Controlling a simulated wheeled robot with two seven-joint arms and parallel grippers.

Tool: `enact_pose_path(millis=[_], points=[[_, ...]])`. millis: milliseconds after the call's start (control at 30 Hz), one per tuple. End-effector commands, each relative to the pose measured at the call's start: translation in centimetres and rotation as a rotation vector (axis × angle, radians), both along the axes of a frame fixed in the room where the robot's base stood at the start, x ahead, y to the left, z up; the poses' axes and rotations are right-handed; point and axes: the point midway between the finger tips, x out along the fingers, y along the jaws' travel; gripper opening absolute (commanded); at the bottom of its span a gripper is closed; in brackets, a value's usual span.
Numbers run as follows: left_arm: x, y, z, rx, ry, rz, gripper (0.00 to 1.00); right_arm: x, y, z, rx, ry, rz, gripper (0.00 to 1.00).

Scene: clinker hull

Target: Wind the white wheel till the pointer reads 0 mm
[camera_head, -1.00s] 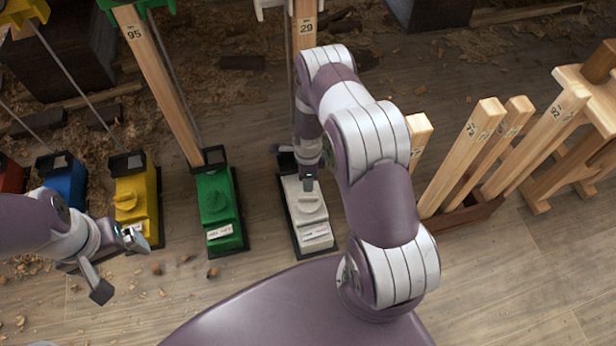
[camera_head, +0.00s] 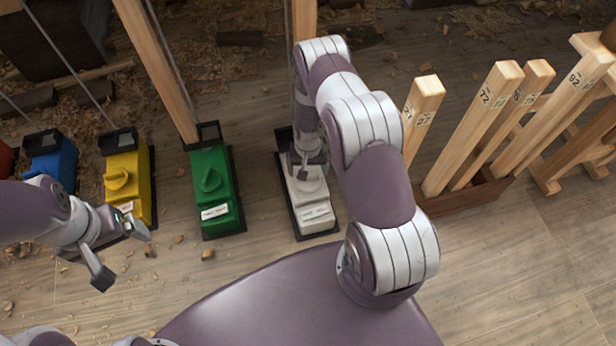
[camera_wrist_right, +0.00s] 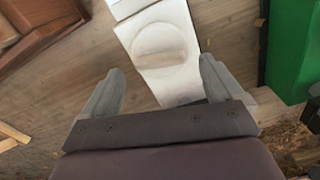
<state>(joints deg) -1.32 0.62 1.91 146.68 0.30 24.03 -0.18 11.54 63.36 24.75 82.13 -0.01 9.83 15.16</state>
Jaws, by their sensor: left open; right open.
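The white wheel (camera_wrist_right: 160,45) is a round knob with a raised grip across it, on top of a white block (camera_head: 312,198) with a dark base. In the head view my right gripper (camera_head: 307,168) is over the block and hides most of the wheel. In the right wrist view my right gripper (camera_wrist_right: 163,75) is open, its fingers apart with the wheel beyond and between them; I see no contact. My left gripper (camera_head: 122,254) is open and empty in front of the yellow block. A label (camera_head: 317,212) is on the white block's front; the pointer and its reading cannot be made out.
A green block (camera_head: 210,185), a yellow block (camera_head: 128,185) and a blue block (camera_head: 52,160) stand in a row to the left. Numbered wooden posts (camera_head: 470,135) stand in a brown rack at right. Wood chips litter the floor.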

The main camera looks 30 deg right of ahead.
Motion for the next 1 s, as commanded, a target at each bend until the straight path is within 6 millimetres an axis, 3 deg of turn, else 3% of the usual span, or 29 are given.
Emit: enact_pose_path(millis=[33, 133, 467, 667, 1000], points=[[0.0, 0.0, -1.0, 0.000, 0.000, 0.000, 0.94, 0.0, 0.0, -1.4, 0.000, 0.000, 0.000, 0.94], [0.0, 0.0, -1.5, 0.000, 0.000, 0.000, 0.94, 0.1, 0.0, -2.5, -0.001, -0.002, -0.001, 0.94], [0.0, 0.0, -1.5, 0.000, -0.001, 0.000, 0.94, 0.1, 0.0, -2.8, -0.001, -0.002, -0.001, 0.94], [0.0, 0.0, -1.6, 0.000, 0.000, 0.000, 0.94, 0.1, 0.0, -2.8, 0.000, -0.001, -0.001, 0.37], [0.0, 0.0, -1.3, 0.000, 0.000, 0.000, 0.94, 0.0, 0.0, -2.8, -0.001, -0.001, -0.041, 0.38]])
